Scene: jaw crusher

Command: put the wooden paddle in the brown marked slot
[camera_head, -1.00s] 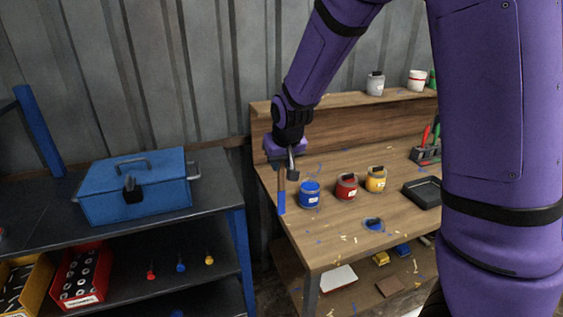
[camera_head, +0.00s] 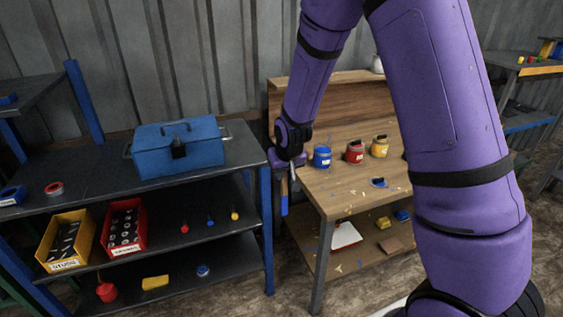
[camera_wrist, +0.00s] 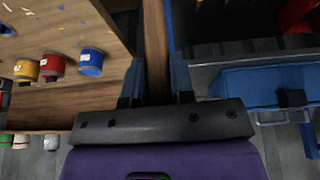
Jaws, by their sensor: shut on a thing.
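My gripper (camera_head: 287,170) is shut on the wooden paddle (camera_head: 284,188), which hangs down with a blue lower end. It is beside the left edge of the wooden workbench (camera_head: 335,188), over the gap next to the dark shelf unit. In the wrist view the paddle's brown wooden shaft (camera_wrist: 156,50) stands between the two fingers of my gripper (camera_wrist: 156,92). I cannot make out a brown marked slot in either view.
Blue (camera_head: 322,156), red (camera_head: 355,152) and yellow (camera_head: 380,146) paint tins stand on the workbench. A blue toolbox (camera_head: 180,150) sits on the dark shelf unit (camera_head: 95,184) at left. Below it are yellow (camera_head: 66,240) and red (camera_head: 124,228) bins.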

